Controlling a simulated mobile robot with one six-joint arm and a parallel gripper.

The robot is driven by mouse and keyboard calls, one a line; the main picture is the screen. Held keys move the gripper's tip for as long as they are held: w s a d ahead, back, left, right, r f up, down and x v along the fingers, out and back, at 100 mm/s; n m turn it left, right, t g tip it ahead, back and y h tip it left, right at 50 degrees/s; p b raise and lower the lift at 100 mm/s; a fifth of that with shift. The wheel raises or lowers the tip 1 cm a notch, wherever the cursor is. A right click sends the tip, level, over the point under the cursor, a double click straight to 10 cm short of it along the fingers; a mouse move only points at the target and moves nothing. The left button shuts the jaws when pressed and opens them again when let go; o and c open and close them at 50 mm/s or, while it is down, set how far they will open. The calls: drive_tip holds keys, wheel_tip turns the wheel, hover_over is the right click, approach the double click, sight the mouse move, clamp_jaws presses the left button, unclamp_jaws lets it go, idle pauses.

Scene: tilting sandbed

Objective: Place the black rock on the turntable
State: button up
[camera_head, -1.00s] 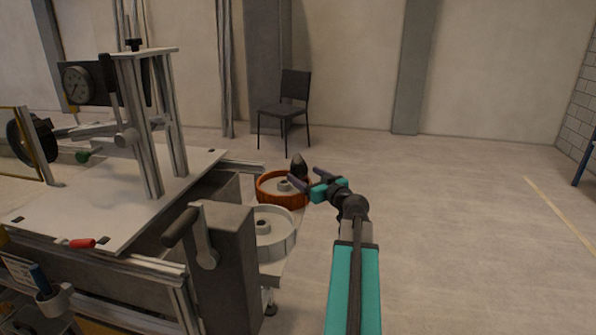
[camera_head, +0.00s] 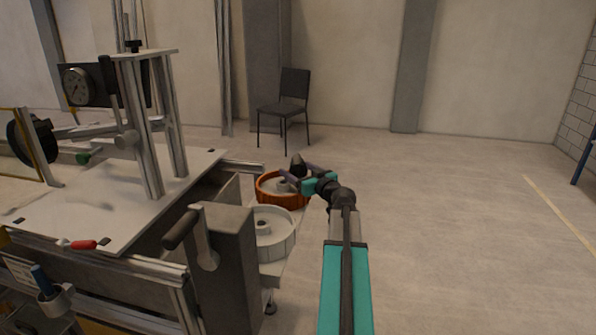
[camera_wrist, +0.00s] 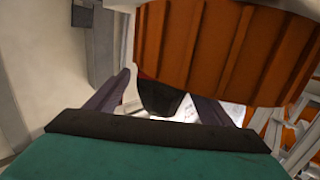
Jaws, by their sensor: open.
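The black rock (camera_head: 298,162) is upright at the far right edge of the orange round ribbed tub (camera_head: 268,199). Its lower part is hidden by my gripper. My gripper (camera_head: 297,174) is open, with its fingers reaching left to the rock. In the wrist view the dark rock (camera_wrist: 158,98) shows between the two fingers, below the orange ribbed wall (camera_wrist: 220,45). I cannot tell whether a finger touches it. A pale grey round tub (camera_head: 275,243) stands nearer, in front of the orange one. I cannot tell which round piece is the turntable.
A bench (camera_head: 110,205) with a metal frame and dial gauge (camera_head: 76,86) fills the left. A grey block with a crank handle (camera_head: 182,228) stands beside the tubs. A black chair (camera_head: 290,92) is at the back wall. The floor at right is clear.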

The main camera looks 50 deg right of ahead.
sight(301, 163)
drive_tip(key=shift+c, duration=0.2)
drive_tip(key=c, duration=1.7)
drive_tip(key=shift+o, duration=0.2)
drive_tip(key=shift+r, duration=0.2)
drive_tip(key=shift+r, duration=1.55)
drive_tip(key=s+a+b, duration=0.2)
drive_tip(key=s+a, duration=0.4)
drive_tip(key=s, duration=0.2)
drive_tip(key=shift+s+a+r+b, duration=0.25)
drive_tip(key=shift+a+r+b, duration=0.1)
drive_tip(key=shift+r, duration=0.1)
drive_tip(key=shift+b, duration=0.35)
drive_tip(key=b, duration=0.4)
drive_tip(key=s+a+b, duration=0.1)
drive_tip(key=b, duration=0.3)
drive_tip(key=shift+s+a+b, duration=0.15)
drive_tip(key=shift+s+b, duration=0.1)
drive_tip(key=shift+b, duration=0.05)
